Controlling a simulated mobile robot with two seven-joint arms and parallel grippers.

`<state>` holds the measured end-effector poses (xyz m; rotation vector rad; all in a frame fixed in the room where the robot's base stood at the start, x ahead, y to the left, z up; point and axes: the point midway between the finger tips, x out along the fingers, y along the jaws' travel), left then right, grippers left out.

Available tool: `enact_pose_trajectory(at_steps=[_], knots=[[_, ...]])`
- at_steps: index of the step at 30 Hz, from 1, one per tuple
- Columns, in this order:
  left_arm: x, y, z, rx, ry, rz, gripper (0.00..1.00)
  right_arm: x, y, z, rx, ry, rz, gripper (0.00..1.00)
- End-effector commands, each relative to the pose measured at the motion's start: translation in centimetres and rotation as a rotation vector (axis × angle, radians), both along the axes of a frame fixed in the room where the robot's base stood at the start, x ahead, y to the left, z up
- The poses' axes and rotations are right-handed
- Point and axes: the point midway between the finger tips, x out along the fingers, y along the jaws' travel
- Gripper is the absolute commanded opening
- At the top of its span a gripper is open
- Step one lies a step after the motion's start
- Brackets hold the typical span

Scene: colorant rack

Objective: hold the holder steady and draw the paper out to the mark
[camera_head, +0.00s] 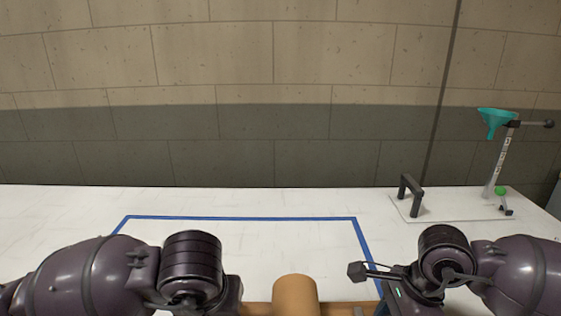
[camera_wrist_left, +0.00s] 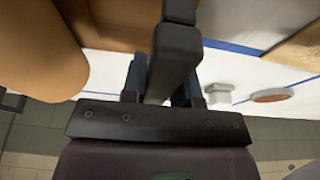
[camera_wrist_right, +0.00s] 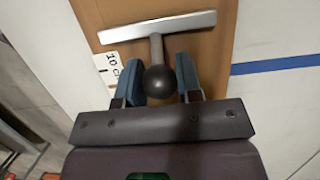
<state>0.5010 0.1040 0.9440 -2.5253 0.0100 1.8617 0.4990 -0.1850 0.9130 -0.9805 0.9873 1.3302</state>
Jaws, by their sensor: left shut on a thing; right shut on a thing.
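A tan paper roll (camera_head: 295,293) shows at the bottom centre of the head view and at the upper left of the left wrist view (camera_wrist_left: 38,50). My left gripper (camera_wrist_left: 165,80) is shut on a dark bar (camera_wrist_left: 176,45), apparently the holder's handle. My right gripper (camera_wrist_right: 160,78) is shut on a black ball knob (camera_wrist_right: 160,82) on a short stem from a pale metal bar (camera_wrist_right: 157,27). The bar lies across brown paper (camera_wrist_right: 205,50). A white label (camera_wrist_right: 108,66) reading "10 c", partly hidden, with a black line lies beside the left finger.
A blue tape outline (camera_head: 240,218) marks the white table (camera_head: 60,205). At the back right, a stand (camera_head: 500,160) holds a teal funnel (camera_head: 495,120), with a dark handle (camera_head: 411,190) on its base plate. The middle of the table is clear.

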Motion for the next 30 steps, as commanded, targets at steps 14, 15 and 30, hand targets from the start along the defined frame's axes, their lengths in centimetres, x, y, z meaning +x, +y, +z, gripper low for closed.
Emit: enact_pose_trajectory(at_steps=[14,15,30], knots=[[0.0,0.1,-0.1,0.005,0.003,0.002,0.0,0.0,-0.6,-0.1,-0.004,0.001,-0.002,0.04],[0.0,0.1,-0.1,0.005,0.003,0.001,0.0,0.0,-0.7,-0.1,-0.004,0.001,-0.002,0.04],[0.0,0.1,-0.1,0.004,0.002,0.002,0.0,0.0,-2.2,0.0,-0.003,-0.001,-0.001,0.04]])
